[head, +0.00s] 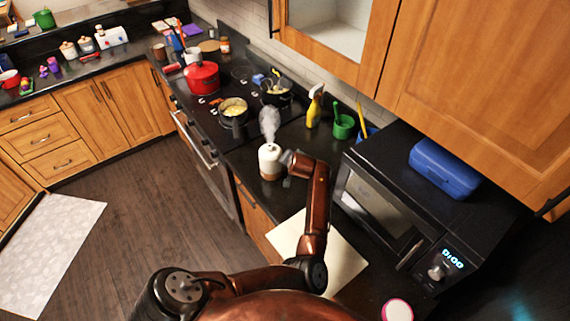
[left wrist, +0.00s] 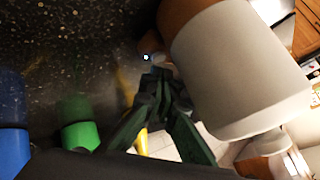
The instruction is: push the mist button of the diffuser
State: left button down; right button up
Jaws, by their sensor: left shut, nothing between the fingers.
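The diffuser (head: 270,160) stands on the dark counter, with a white upper body and a brown base. A pale plume of mist (head: 269,122) rises from its top. In the left wrist view the diffuser's white body (left wrist: 240,70) fills the upper right, lying tilted in the picture. A small round part with a bright dot (left wrist: 147,57) shows beside its brown base; I cannot tell if it is the mist button. My left gripper (head: 287,158) is shut and empty, close to the diffuser's right side. Its fingertips (left wrist: 155,84) are near that small part; contact is unclear. My right gripper is out of view.
A black microwave (head: 385,205) with a blue box (head: 444,168) on top stands right of my arm. A yellow spray bottle (head: 314,108) and a green cup (head: 343,127) stand behind the gripper. The stove holds a pot (head: 233,112) and a red pot (head: 201,78).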

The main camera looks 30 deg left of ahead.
pick_arm(q)
jog(key=shift+f, duration=0.25)
dwell(0.3)
jog(key=shift+f, duration=0.3)
dwell(0.4)
jog(key=shift+r+p, duration=0.55)
jog(key=shift+p, duration=0.15)
jog(key=shift+r, duration=0.1)
notch_tip(320, 180, up, 6)
jog(key=p, duration=0.5)
jog(key=shift+p, duration=0.35)
